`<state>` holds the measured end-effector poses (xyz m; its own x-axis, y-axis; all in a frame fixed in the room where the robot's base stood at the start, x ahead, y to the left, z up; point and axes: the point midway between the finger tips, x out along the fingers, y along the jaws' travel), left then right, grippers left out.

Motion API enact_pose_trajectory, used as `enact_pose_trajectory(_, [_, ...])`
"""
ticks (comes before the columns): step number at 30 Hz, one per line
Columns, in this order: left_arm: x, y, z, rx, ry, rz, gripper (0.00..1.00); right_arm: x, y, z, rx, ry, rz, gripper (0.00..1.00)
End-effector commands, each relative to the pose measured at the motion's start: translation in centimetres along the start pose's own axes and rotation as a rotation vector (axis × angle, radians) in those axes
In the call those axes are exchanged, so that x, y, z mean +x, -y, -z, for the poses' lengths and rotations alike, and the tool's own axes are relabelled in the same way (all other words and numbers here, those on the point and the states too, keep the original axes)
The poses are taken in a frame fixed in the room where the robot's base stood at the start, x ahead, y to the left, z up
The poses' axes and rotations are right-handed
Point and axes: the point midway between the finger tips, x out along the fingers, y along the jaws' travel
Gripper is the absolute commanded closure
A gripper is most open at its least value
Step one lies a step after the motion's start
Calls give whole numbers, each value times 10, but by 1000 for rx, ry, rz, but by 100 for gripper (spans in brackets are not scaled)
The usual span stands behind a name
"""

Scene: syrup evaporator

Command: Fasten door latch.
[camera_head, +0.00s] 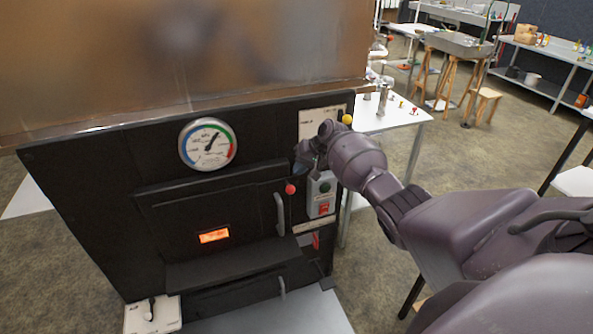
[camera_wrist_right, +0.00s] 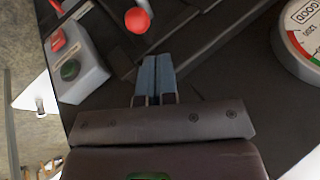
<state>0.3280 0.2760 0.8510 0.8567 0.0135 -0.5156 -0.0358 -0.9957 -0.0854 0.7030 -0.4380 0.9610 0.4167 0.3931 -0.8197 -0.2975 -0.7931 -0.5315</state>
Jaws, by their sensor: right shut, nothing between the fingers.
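The black furnace door (camera_head: 180,215) sits in the dark evaporator front and looks closed, with a dark vertical handle (camera_head: 279,214) at its right. A red ball knob (camera_head: 290,188), which looks like the latch's knob, is near the top of that handle. It also shows in the right wrist view (camera_wrist_right: 137,20), just beyond my fingertips and apart from them. How the latch bar lies is hard to tell. My right gripper (camera_head: 303,156) is shut and empty, above the knob and close to the front panel; its bluish fingers (camera_wrist_right: 157,75) are together. My left gripper is out of view.
A grey control box (camera_head: 321,193) with green and red buttons is right of the knob, close under my right wrist. A round gauge (camera_head: 207,144) is at the upper left. A yellow ball (camera_head: 347,119) is by my wrist. A white table (camera_head: 395,116) stands behind.

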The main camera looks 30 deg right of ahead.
Motion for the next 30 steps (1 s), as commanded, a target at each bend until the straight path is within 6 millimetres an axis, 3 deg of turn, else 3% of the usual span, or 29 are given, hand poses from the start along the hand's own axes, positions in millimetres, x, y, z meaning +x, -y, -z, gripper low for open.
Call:
enact_pose_trajectory(6, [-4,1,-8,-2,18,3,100,-39,-3,1,-1,-3,0,100])
enact_pose_trajectory(12, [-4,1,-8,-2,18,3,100,-64,-4,1,-1,-2,1,100])
enact_pose_trajectory(18, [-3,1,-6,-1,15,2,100,-73,-5,1,0,-1,1,100])
enact_pose_trajectory(30, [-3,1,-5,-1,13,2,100,-73,-5,1,0,-1,2,100])
